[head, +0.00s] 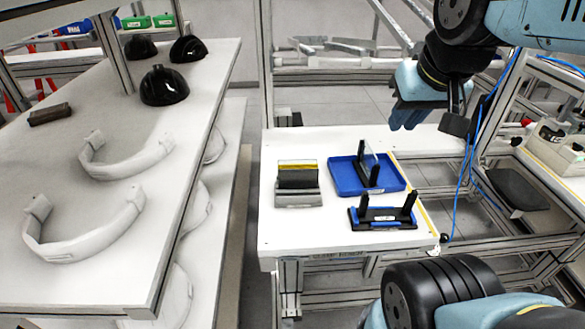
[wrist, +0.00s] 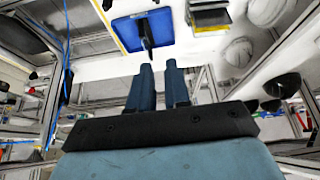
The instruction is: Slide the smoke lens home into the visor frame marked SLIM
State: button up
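A grey rack (head: 298,198) on the white table holds upright panels. One has a yellow band (head: 297,167), and a dark, smoke-like panel (head: 297,180) stands in front of it. The rack also shows at the top of the wrist view (wrist: 209,17). A black frame on a blue base (head: 385,217) has two posts at the table's front. Another black upright frame with a clear pane (head: 367,170) stands in the blue tray. I cannot read any SLIM mark. My gripper (wrist: 159,67) is empty, its fingers slightly apart, raised above the table's back right.
The blue tray (head: 341,181) lies right of the rack. Yellow tape (head: 419,206) marks the table's right edge. A bench at the left carries black helmet shells (head: 163,86) and white curved bands (head: 85,225). A blue cable (head: 467,170) hangs right of the table.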

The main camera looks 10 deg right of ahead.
jog(key=shift+w, duration=0.15)
jog(key=shift+d, duration=0.1)
jog(key=n+g+h, duration=0.5)
jog(key=n+g, duration=0.1)
jog(key=n, duration=1.1)
send_over(297, 169)
jog(key=a, duration=0.3)
notch_tip(297, 169, down, 18)
jog(key=shift+y, duration=0.3)
jog(key=shift+d+x, duration=0.1)
jog(key=shift+x, duration=1.45)
jog(key=shift+d+x, duration=0.15)
jog(key=shift+x, duration=1.35)
jog(key=shift+w, duration=0.1)
